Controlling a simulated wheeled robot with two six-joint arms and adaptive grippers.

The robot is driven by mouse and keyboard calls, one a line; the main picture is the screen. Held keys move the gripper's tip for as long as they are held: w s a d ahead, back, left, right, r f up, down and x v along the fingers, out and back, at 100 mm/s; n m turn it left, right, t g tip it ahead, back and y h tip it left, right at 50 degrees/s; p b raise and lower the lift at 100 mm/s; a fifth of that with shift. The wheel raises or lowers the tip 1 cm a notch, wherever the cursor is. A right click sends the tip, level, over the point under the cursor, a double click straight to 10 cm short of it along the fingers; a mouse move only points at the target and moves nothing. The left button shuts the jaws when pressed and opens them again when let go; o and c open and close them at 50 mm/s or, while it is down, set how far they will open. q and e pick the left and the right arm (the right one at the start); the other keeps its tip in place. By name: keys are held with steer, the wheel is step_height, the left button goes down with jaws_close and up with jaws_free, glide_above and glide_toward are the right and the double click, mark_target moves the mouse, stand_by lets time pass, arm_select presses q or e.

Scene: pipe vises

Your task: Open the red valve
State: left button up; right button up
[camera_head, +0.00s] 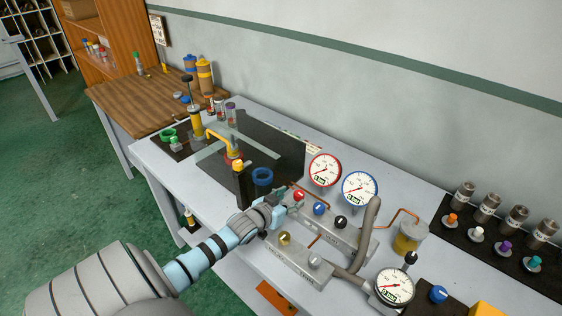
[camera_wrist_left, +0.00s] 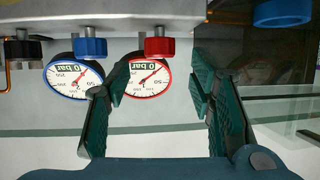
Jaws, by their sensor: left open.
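The red valve (camera_head: 298,195) is a small red knob on the grey manifold block (camera_head: 327,228), at its left end. My left gripper (camera_head: 281,206) is right beside the knob, on its left side in the head view. In the left wrist view the scene is upside down, and the red valve (camera_wrist_left: 158,46) shows just beyond the gap between the fingertips. My left gripper (camera_wrist_left: 159,84) is open and empty, its fingers spread to either side of the knob's line. I cannot tell whether a fingertip touches the knob. My right gripper is out of view.
A blue knob (camera_head: 319,208) and a black knob (camera_head: 340,222) sit close along the same block. Red-rimmed (camera_head: 324,169) and blue-rimmed (camera_head: 360,189) gauges stand behind. A blue ring handle (camera_head: 262,176) is near the gripper. A grey hose (camera_head: 369,232) bends at the right.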

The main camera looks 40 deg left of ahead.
arm_select(q)
steer(key=a+v, duration=0.1)
steer(key=v, duration=0.6)
steer(key=shift+d, duration=0.5)
steer(key=shift+w, duration=0.1)
